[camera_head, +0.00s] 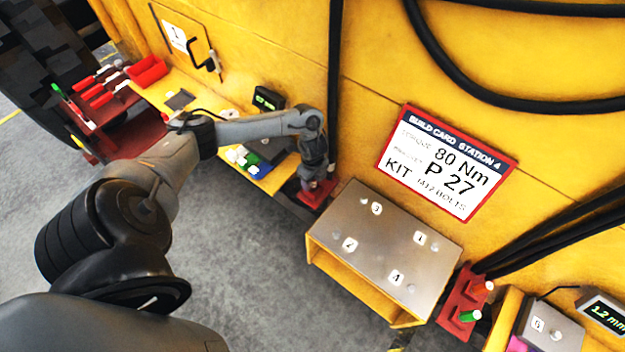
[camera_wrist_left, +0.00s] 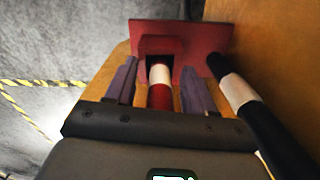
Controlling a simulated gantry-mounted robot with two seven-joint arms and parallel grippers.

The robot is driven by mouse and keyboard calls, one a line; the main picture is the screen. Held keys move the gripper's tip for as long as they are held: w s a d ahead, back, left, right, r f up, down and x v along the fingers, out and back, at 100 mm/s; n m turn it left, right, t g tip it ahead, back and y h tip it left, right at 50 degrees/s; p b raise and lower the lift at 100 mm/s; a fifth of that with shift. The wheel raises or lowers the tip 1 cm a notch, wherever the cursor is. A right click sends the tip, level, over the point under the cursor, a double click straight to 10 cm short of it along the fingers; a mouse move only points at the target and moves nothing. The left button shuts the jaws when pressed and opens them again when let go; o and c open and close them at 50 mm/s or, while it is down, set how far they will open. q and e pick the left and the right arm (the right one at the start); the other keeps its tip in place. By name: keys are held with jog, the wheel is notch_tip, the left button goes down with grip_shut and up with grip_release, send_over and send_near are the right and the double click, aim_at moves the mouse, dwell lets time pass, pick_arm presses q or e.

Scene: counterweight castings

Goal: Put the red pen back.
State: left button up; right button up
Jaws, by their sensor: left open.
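A red pen (camera_wrist_left: 160,94) with a white band shows in the left wrist view. Its far end is at the opening of a small red holder (camera_wrist_left: 205,38). My left gripper (camera_wrist_left: 159,78) is open, with one finger on each side of the pen, and gaps show between the fingers and the pen. In the head view my left gripper (camera_head: 316,181) is down at the red holder (camera_head: 310,198), left of the grey-topped bench, and the pen is hidden or too small to tell there. My right gripper is not in view.
A dark rod with a white band (camera_wrist_left: 238,92) stands close to the right of my left gripper. The numbered grey bench top (camera_head: 385,240) is clear. Another red holder (camera_head: 452,310) has a green pen (camera_head: 469,316) and an orange-red one (camera_head: 483,288). The yellow wall (camera_head: 385,60) rises behind.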

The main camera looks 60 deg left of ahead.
pick_arm(q)
notch_tip(320, 180, up, 9)
jog(key=shift+w+r+p, duration=0.1)
jog(key=shift+p, duration=0.8)
jog(key=shift+r+p, duration=0.3)
jog(key=shift+r, duration=0.35)
notch_tip(320, 180, up, 7)
jog(key=p, duration=0.7)
